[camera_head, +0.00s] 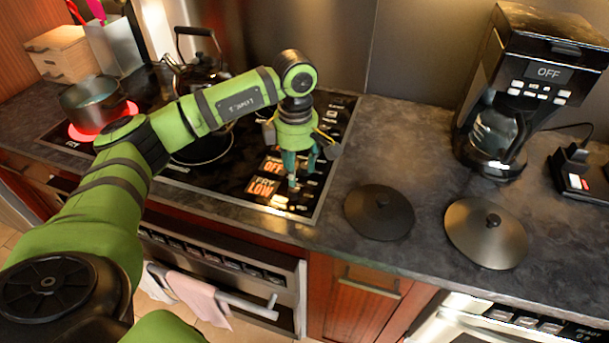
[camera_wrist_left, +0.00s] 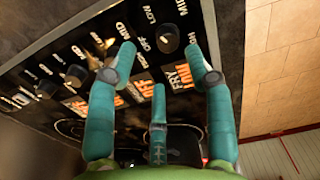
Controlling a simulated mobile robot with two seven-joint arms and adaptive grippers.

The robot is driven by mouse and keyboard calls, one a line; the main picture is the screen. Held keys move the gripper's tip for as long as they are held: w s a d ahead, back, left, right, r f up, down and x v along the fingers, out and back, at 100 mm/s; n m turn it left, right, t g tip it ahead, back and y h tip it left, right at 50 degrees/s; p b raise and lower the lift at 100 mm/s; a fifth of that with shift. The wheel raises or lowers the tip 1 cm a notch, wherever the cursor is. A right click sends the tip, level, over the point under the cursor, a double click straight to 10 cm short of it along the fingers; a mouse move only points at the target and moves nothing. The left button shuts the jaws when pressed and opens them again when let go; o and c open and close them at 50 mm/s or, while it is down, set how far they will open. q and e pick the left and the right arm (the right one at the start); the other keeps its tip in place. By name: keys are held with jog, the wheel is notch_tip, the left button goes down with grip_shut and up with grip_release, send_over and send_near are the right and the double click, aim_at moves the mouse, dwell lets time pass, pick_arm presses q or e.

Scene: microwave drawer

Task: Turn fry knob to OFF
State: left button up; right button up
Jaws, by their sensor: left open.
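The stove's control panel shows an orange FRY LOW display (camera_head: 262,187), which also appears in the wrist view (camera_wrist_left: 180,77). Next to that display in the wrist view is a round black knob (camera_wrist_left: 167,39) with small MID, LOW and OFF marks around it; it looks like the fry knob. My left gripper (camera_head: 301,172) is over the right edge of the cooktop, pointing down, and partly hides the knobs in the head view. Its teal fingers are spread and empty, and in the wrist view the knob appears between their tips. I cannot tell whether they touch it. My right gripper is out of view.
Other knobs (camera_wrist_left: 76,76) line the panel beside this one.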

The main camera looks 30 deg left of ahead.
aim_at(296, 189)
pick_arm(q)
jog(key=f, duration=0.1)
jog(key=s+f+p, duration=0.1)
jog(key=f, duration=0.1)
jog(key=shift+s+d+f, duration=0.1)
jog(key=shift+s+f, duration=0.15)
jog(key=shift+s, duration=0.05)
jog(key=shift+w+f+p, duration=0.15)
jog(key=shift+f+p, duration=0.1)
jog(key=shift+f, duration=0.25)
jog(key=shift+w+f+p, duration=0.15)
jog(key=shift+f+p, duration=0.05)
jog(key=shift+f, duration=0.5)
jog(key=c, duration=0.7)
grip_shut()
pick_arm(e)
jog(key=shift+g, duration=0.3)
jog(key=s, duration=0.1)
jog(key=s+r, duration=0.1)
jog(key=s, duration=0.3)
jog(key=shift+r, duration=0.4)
